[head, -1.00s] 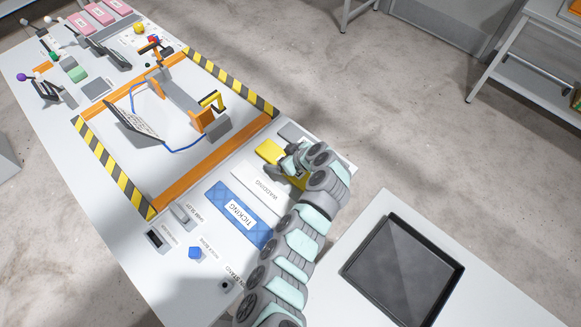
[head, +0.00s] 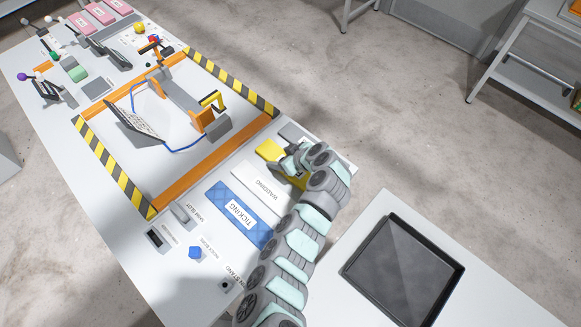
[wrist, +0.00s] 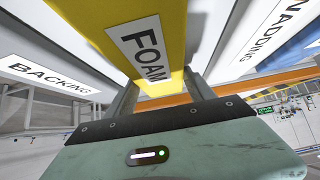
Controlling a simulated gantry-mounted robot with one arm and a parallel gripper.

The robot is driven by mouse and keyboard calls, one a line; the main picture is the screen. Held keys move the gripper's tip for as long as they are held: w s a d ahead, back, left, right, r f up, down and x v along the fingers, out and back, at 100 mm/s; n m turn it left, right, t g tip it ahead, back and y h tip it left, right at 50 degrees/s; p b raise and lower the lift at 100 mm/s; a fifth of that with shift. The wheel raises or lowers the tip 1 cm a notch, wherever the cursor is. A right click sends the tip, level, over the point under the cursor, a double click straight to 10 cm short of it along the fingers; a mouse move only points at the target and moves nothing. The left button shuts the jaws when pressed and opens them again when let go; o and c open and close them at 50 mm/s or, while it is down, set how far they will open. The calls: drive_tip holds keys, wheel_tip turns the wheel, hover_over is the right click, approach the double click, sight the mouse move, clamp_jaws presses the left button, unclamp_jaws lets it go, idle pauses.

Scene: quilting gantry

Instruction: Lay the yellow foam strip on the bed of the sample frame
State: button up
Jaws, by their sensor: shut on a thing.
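My gripper (wrist: 165,88) is shut on the strip, with a finger at each side. In the head view my gripper (head: 290,166) partly hides the strip. I cannot tell whether the strip touches the bench. A grey and orange frame with a yellow handle (head: 212,100), likely the sample frame, stands inside the striped area, apart from my gripper.
The white WADDING piece (head: 262,184) and blue TICKING piece (head: 232,214) lie beside the foam. Orange rails (head: 215,160) and striped borders (head: 112,165) surround the frame. A tilted printed panel (head: 133,120) and blue cable are near it. A black tray (head: 405,268) is at lower right.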

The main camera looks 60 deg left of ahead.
drive_tip(key=shift+r, duration=0.1)
wheel_tip(320, 180, up, 20)
idle(0.5)
drive_tip(key=w+d+f+m+t, duration=0.4)
drive_tip(key=w+d+m, duration=0.2)
drive_tip(key=w+d, duration=0.45)
drive_tip(key=w+d+f+m+t+h, duration=0.15)
drive_tip(key=w+d+m+t, duration=0.45)
drive_tip(key=d, duration=0.7)
drive_tip(key=w+d+f+m+t+h, duration=0.1)
drive_tip(key=w+d+m+h, duration=0.25)
drive_tip(key=w+d, duration=0.65)
drive_tip(key=s+d+r+m+t+h+p, duration=0.15)
drive_tip(key=d+m+h, duration=0.4)
drive_tip(key=d, duration=1.55)
wheel_tip(320, 180, up, 18)
drive_tip(key=m+y+p, duration=0.1)
drive_tip(key=y+p, duration=0.1)
drive_tip(key=p, duration=1.4)
drive_tip(key=shift+s+a+f, duration=0.2)
drive_tip(key=shift+a+f, duration=0.05)
drive_tip(key=shift+a, duration=0.2)
drive_tip(key=shift+f, duration=0.1)
